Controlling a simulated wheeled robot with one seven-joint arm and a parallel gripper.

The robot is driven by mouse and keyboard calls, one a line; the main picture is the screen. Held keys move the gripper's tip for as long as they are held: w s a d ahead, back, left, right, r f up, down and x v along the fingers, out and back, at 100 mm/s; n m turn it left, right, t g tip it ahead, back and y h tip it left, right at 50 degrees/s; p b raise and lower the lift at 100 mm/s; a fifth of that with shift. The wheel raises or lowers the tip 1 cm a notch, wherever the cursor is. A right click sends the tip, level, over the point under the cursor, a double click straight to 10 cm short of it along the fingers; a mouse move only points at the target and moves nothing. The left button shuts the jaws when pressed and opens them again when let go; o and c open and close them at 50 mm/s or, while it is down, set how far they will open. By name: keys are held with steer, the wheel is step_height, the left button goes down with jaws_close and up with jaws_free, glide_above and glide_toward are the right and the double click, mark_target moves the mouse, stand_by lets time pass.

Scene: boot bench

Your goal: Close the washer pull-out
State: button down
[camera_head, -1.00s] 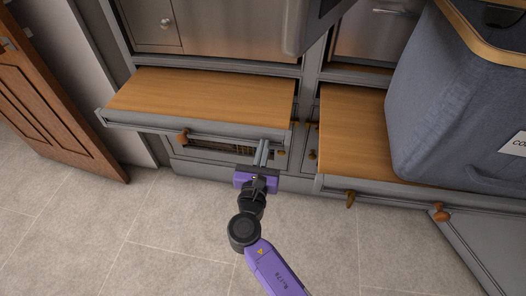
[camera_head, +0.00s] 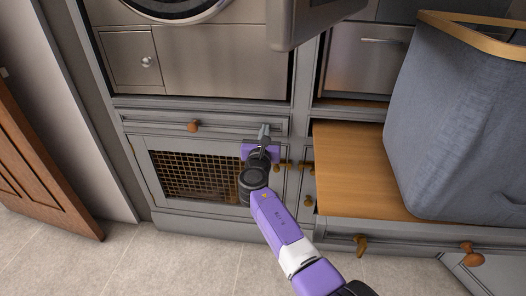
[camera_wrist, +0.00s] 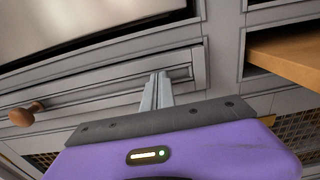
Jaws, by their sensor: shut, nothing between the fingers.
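The washer pull-out (camera_head: 225,123) is the grey drawer front with a round wooden knob (camera_head: 193,126), below the steel washer (camera_head: 200,62). Its front sits about level with the cabinet around it, and no wooden top shows above it. My gripper (camera_head: 264,131) is at the right end of that front, with its fingers shut and empty. In the wrist view the shut fingers (camera_wrist: 155,92) point at the right part of the front (camera_wrist: 100,93), and the knob (camera_wrist: 26,114) is at the left. I cannot tell whether the fingertips touch the front.
To the right, another wooden pull-out (camera_head: 350,175) stands out, with a blue-grey laundry basket (camera_head: 445,125) on it. A mesh-fronted door (camera_head: 200,175) is below the washer pull-out. A brown door (camera_head: 40,175) stands at the left. The tiled floor (camera_head: 190,265) in front is clear.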

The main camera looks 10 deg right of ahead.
steer(key=shift+b+x, duration=0.65)
steer(key=shift+x, duration=0.45)
